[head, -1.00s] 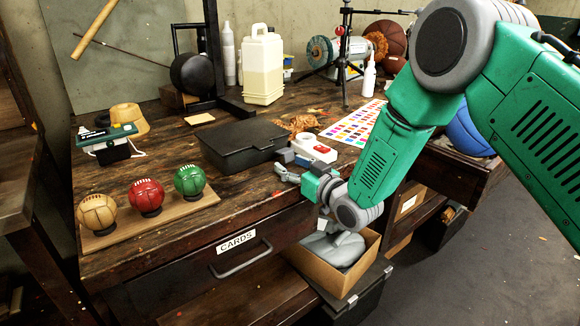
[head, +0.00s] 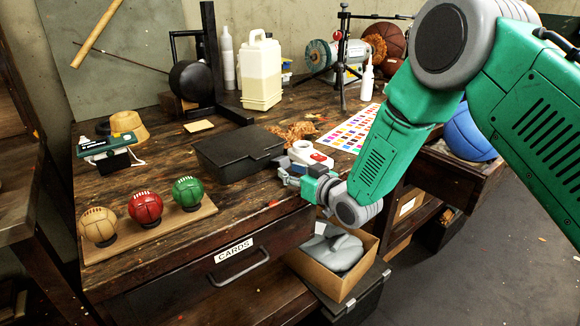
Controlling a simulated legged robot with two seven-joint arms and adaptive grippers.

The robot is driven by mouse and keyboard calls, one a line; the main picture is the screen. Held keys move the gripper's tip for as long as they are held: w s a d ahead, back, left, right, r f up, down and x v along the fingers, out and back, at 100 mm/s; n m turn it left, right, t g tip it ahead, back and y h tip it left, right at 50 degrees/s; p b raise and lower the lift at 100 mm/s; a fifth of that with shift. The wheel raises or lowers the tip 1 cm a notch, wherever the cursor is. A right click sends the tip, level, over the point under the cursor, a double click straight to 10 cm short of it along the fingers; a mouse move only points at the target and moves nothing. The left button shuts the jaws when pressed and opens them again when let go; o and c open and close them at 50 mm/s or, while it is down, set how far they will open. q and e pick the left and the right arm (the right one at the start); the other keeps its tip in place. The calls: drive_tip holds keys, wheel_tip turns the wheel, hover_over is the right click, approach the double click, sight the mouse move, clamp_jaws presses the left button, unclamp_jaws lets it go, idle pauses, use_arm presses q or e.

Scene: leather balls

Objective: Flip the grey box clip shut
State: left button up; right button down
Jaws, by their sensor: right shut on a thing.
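The dark grey box (head: 238,154) sits lid down on the wooden workbench, near its front edge. My right gripper (head: 284,173) is at the box's right end, low over the bench edge. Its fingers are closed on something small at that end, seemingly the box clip. The clip itself is too small and covered by the fingers to make out. My left gripper is not in view.
A white and red device (head: 310,154) lies close behind my right gripper. A board with three small balls (head: 145,209) is at the front left. An open cardboard box (head: 335,262) stands below the bench edge. A colour chart (head: 352,127) lies behind.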

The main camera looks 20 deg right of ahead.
sight(282, 158)
drive_tip(key=r+g+h+p, duration=0.1)
drive_tip(key=g+p, duration=0.1)
drive_tip(key=p, duration=0.3)
drive_tip(key=r+g+h+p, duration=0.1)
drive_tip(key=r+g+p, duration=0.1)
drive_tip(key=g+p, duration=0.1)
drive_tip(key=w+r+g+h+p, duration=0.1)
drive_tip(key=g+p, duration=0.2)
drive_tip(key=p, duration=0.3)
drive_tip(key=shift+a+r+p, duration=0.2)
drive_tip(key=shift+r+p, duration=0.15)
drive_tip(key=shift+w+g+p, duration=0.1)
drive_tip(key=shift+g+p, duration=0.2)
drive_tip(key=shift+g, duration=0.1)
drive_tip(key=shift+w+a+r+g+h, duration=0.2)
drive_tip(key=shift+g+h, duration=0.3)
drive_tip(key=shift+g, duration=0.3)
drive_tip(key=shift+w+a+g+h, duration=0.1)
drive_tip(key=shift+w+g+h, duration=0.1)
drive_tip(key=shift+g, duration=0.35)
drive_tip(key=shift+w+a+g+h, duration=0.1)
drive_tip(key=shift+g+h, duration=0.1)
drive_tip(key=shift+g, duration=0.35)
drive_tip(key=shift+s, duration=0.1)
drive_tip(key=c, duration=1.2)
unclamp_jaws()
drive_tip(key=shift+w, duration=0.35)
drive_tip(key=shift+r, duration=0.45)
drive_tip(key=v, duration=1)
drive_tip(key=shift+r, duration=0.45)
